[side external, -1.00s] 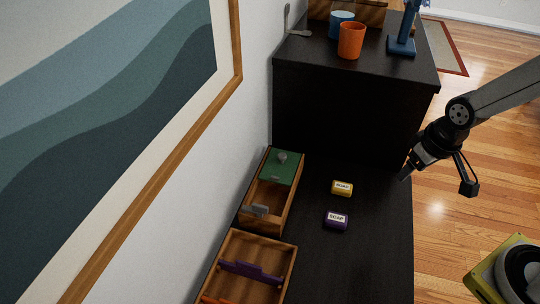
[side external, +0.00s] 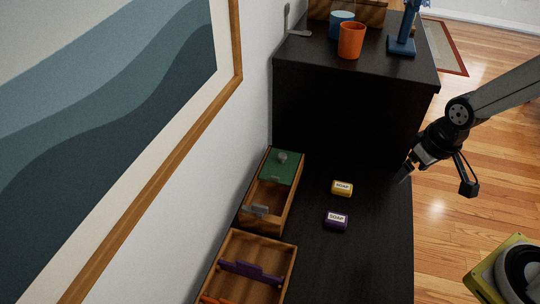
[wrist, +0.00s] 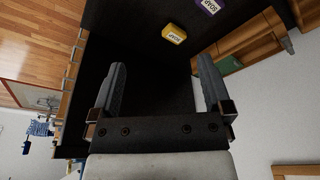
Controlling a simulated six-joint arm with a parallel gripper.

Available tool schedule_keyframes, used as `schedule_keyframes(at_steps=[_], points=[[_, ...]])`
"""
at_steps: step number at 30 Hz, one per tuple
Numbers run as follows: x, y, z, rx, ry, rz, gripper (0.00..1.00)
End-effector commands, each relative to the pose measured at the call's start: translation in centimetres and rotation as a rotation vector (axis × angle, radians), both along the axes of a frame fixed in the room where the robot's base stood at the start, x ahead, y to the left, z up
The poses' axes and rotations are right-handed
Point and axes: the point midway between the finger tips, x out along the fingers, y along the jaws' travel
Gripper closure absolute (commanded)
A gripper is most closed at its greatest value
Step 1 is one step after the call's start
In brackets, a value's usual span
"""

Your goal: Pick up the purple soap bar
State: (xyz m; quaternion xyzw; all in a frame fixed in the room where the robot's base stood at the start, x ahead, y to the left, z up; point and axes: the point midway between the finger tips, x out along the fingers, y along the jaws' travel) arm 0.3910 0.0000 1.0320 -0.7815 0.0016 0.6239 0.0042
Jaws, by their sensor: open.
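The purple soap bar (side external: 336,222) lies on the dark desk with its white SOAP label up. It also shows at the top edge of the wrist view (wrist: 208,6), partly cut off. A yellow soap bar (side external: 342,188) lies just behind it in the side view, apart from it, and shows in the wrist view (wrist: 174,34). My gripper (side external: 403,178) is at the right edge of the desk, above it and to the right of both soaps. In the wrist view its two fingers (wrist: 160,85) are spread wide with nothing between them.
A wooden box with a green panel (side external: 284,166) stands left of the soaps, along the wall. A wooden tray with a purple divider (side external: 291,262) sits nearer. A taller black cabinet (side external: 350,110) rises behind, bearing an orange cup (side external: 351,41). The desk around the soaps is clear.

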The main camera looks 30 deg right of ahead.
Motion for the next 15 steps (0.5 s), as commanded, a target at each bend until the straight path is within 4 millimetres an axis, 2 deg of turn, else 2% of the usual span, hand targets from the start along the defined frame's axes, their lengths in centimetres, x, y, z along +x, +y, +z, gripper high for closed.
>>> schedule_keyframes(at_steps=[8, 15], points=[[-1.7, 0.2, -2.3, 0.08, 0.146, -0.132, 0.0], [-4.5, 1.6, -5.4, 0.249, 0.39, -0.367, 0.0]])
